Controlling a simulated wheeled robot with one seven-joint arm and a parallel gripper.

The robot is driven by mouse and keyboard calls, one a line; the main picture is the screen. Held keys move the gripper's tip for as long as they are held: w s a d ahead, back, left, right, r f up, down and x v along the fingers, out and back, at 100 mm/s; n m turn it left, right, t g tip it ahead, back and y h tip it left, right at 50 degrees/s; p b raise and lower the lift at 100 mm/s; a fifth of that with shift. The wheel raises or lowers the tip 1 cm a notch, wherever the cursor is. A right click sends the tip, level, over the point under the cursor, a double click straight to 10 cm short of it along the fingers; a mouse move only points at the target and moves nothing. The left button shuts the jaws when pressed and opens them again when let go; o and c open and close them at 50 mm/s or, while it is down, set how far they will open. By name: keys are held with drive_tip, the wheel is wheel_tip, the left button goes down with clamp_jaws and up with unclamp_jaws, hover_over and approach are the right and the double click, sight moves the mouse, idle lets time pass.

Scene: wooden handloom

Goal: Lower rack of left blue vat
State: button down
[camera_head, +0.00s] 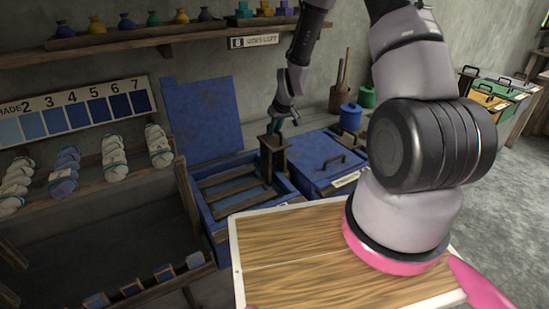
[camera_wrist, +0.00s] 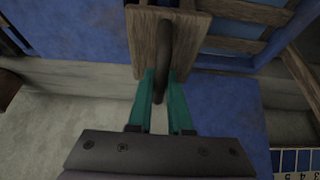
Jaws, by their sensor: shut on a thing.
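The left blue vat (camera_head: 210,218) stands open, its blue lid (camera_head: 203,118) raised behind it. Wooden slats (camera_head: 232,190) lie across its opening. A wooden post with a flat top (camera_head: 273,146) rises at the vat's right side, apparently part of the rack. In the wrist view its top is a wooden board (camera_wrist: 190,38) with a dark curved handle (camera_wrist: 166,45). My gripper (camera_head: 277,124) is above the post, and its teal fingers (camera_wrist: 163,85) are shut on the handle. The rack's lower part is hidden inside the vat.
A closed blue vat (camera_head: 318,160) stands close on the right. Shelves with yarn skeins (camera_head: 63,172) and a numbered shade chart (camera_head: 75,112) are at left. A shelf of small pots (camera_head: 155,20) runs above. My wooden-topped base fills the foreground.

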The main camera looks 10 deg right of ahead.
sight(275, 140)
drive_tip(key=shift+f, duration=6.5)
unclamp_jaws()
drive_tip(key=shift+r, duration=0.15)
drive_tip(key=shift+r, duration=3.4)
